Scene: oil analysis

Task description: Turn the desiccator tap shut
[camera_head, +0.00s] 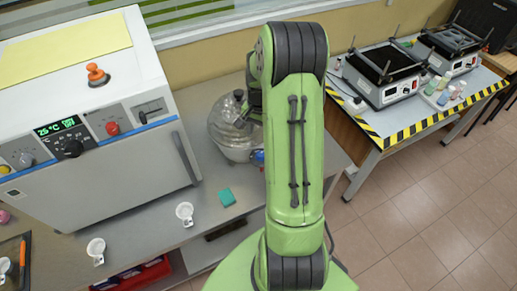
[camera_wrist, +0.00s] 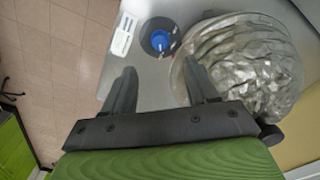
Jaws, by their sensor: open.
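The desiccator (camera_head: 228,132), a clear glass vessel with a dark knob (camera_head: 238,96) on top, stands on the grey bench beside the oven, partly hidden by my arm. In the wrist view its glass (camera_wrist: 245,62) fills the upper right. A dark rounded part (camera_wrist: 271,135) shows at the lower right there, beside my gripper's body; I cannot tell if it is the tap. My gripper (camera_wrist: 162,82) is open, with nothing visible between its fingers. Its right finger overlaps the glass's left edge in the picture; contact cannot be told. My arm hides most of the gripper in the head view.
A blue-capped item (camera_wrist: 160,40) and a white object (camera_wrist: 125,35) are near the desiccator. The grey oven (camera_head: 110,130) stands at left. A second table (camera_head: 375,140) stands at right.

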